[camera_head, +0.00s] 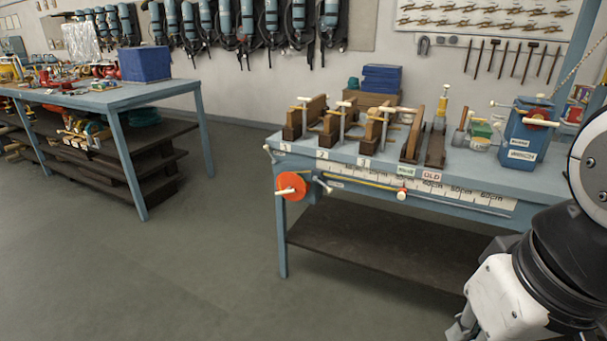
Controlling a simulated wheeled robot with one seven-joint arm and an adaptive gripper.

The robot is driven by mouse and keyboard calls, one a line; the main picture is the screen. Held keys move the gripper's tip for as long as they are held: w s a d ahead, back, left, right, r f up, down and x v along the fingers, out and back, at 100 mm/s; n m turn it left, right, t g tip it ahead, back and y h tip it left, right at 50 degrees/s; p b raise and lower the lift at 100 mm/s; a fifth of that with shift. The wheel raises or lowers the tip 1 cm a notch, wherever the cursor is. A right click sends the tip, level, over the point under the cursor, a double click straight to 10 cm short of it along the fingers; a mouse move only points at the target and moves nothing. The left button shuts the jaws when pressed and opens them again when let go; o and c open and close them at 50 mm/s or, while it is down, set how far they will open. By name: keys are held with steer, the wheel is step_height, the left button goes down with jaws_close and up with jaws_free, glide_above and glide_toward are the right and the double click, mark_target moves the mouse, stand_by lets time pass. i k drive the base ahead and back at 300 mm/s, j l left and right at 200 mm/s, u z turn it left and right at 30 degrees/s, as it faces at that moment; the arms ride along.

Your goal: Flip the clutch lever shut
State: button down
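No part is labelled clutch lever in a way I can read, so I cannot tell for certain which it is. A small metal lever (322,185) sticks out on the bench's front left, just right of a red hand wheel (291,187) with a pale handle. Another small pale lever (269,153) is at the bench's left corner. A blue box (523,140) on the bench's right carries a red knob and pale handles. My gripper (462,326) is at the bottom right, in front of and below the bench, apart from these parts. Its fingertips are cut off by the frame.
The blue workbench (460,200) holds several wooden clamp stands and has a dark lower shelf (385,245). A second cluttered table (120,97) with a blue bin (145,64) stands at left. The grey floor (190,255) between and before them is clear.

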mark_target(330, 190)
steer(key=i+l+u, duration=0.1)
steer(key=i, duration=0.4)
steer(key=i+l+u, duration=0.1)
steer(key=i+l, duration=0.25)
steer(key=l, duration=0.15)
